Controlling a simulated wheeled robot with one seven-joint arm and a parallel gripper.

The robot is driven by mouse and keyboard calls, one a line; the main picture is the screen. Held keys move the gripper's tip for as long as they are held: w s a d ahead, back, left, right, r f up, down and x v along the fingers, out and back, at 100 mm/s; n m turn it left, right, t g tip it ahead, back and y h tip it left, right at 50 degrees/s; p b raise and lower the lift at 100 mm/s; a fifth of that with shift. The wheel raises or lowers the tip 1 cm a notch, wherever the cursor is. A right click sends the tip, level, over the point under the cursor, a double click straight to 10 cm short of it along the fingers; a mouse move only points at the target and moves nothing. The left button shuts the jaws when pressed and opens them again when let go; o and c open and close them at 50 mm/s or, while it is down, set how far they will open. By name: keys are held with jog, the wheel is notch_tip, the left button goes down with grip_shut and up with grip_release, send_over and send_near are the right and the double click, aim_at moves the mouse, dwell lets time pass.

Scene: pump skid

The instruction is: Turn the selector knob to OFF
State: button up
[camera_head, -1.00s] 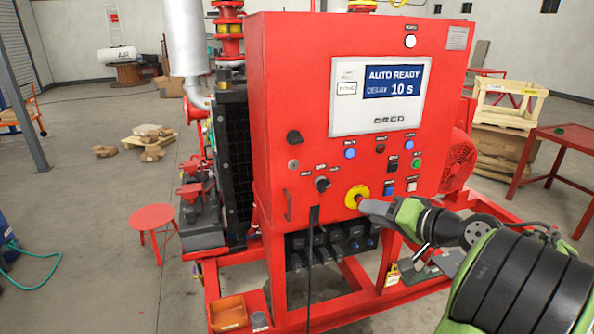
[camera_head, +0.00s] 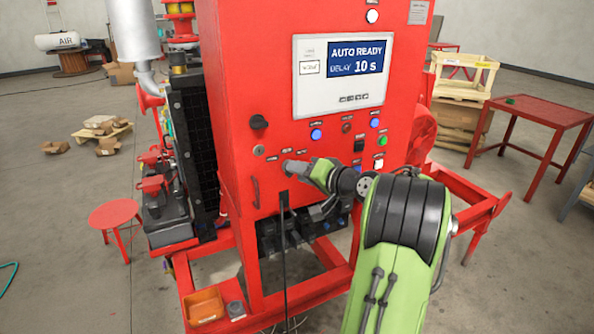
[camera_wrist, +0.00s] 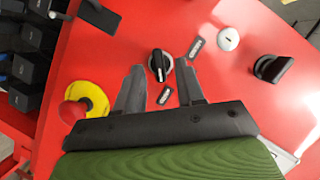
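The selector knob (camera_wrist: 160,65) is a round black knob on the red cabinet face, with small dark label plates near it and a pale pointer mark. In the wrist view it lies just ahead of the gap between the two grey fingers of my gripper (camera_wrist: 160,78), which is open with nothing clamped. The mark's exact setting and the label text are too small to read. In the head view my gripper (camera_head: 288,166) is at the lower left of the panel and hides the knob. I cannot tell whether the fingers touch it.
A red emergency button (camera_wrist: 72,112) on a yellow ring sits left of the fingers in the wrist view. A key lock (camera_wrist: 228,39) and another black rotary handle (camera_wrist: 272,68) are to the right. The red cabinet (camera_head: 235,90) carries a display (camera_head: 356,58) reading AUTO READY.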

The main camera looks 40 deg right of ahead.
jog(key=shift+x, duration=0.85)
jog(key=shift+c, duration=0.2)
grip_shut()
